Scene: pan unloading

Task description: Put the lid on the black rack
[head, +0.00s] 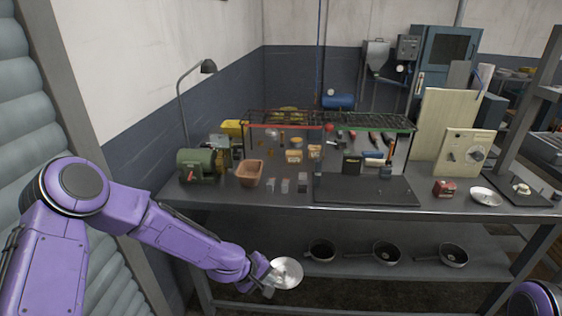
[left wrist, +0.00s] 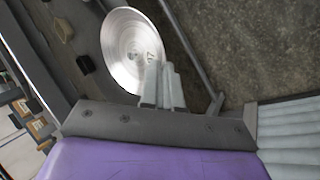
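A round silver lid (head: 288,272) is at the end of my left arm, in front of the workbench and low, about level with the lower shelf. My left gripper (head: 270,282) is at its left edge. A dark wire rack (head: 375,121) stands at the back of the workbench, with a red front edge on the left and green on the right. My right gripper is not in view.
Several black pans (head: 387,253) sit on the lower shelf.

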